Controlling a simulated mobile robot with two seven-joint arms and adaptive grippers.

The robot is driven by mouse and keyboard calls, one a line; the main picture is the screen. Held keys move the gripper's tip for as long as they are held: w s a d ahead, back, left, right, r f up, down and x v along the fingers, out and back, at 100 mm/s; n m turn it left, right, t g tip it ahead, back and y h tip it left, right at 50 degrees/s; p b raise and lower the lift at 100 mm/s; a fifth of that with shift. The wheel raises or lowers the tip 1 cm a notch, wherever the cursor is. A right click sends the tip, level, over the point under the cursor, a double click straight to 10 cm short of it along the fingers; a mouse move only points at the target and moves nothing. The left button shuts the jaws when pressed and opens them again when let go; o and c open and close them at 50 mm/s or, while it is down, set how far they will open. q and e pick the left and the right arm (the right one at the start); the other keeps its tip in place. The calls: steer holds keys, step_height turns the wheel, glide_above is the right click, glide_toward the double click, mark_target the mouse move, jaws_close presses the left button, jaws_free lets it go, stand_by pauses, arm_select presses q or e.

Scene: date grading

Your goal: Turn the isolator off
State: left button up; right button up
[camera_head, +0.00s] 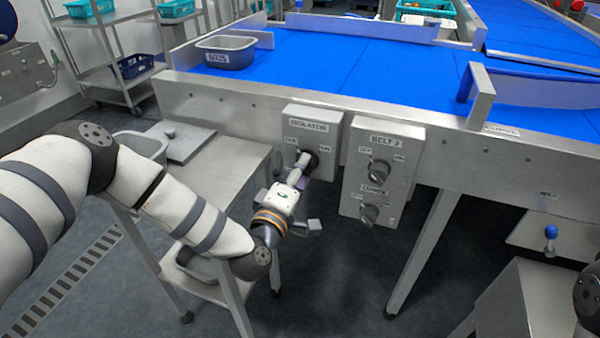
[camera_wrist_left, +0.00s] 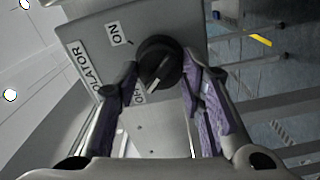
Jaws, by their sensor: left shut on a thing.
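The isolator box (camera_head: 312,117) is a grey box on the side of the conveyor frame, with its label above a round black knob (camera_head: 310,162). OFF is printed at the knob's left and ON at its right. My left gripper (camera_head: 301,177) is at this knob from the front and below. In the left wrist view the knob (camera_wrist_left: 158,60) sits between the purple-padded fingers (camera_wrist_left: 160,85), which are shut on it. The knob's pale pointer line slants toward the OFF label (camera_wrist_left: 139,95), away from the ON label (camera_wrist_left: 117,33). My right gripper is out of view.
A second box (camera_head: 382,140) labelled BELT 3, with two knobs, hangs just right of the isolator. A steel table (camera_head: 215,170) stands at the left. The blue conveyor (camera_head: 340,60) carries a grey tub (camera_head: 225,54). A blue-topped lever (camera_head: 550,236) is at the right.

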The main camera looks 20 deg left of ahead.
arm_select(q)
steer(key=shift+n, duration=0.3)
stand_by(0.4)
steer(key=o, duration=1.1)
steer(key=shift+o, duration=0.2)
steer(key=shift+s, duration=0.1)
steer(key=s, duration=1.1)
steer(key=shift+s+a, duration=0.15)
steer(key=shift+s, duration=0.25)
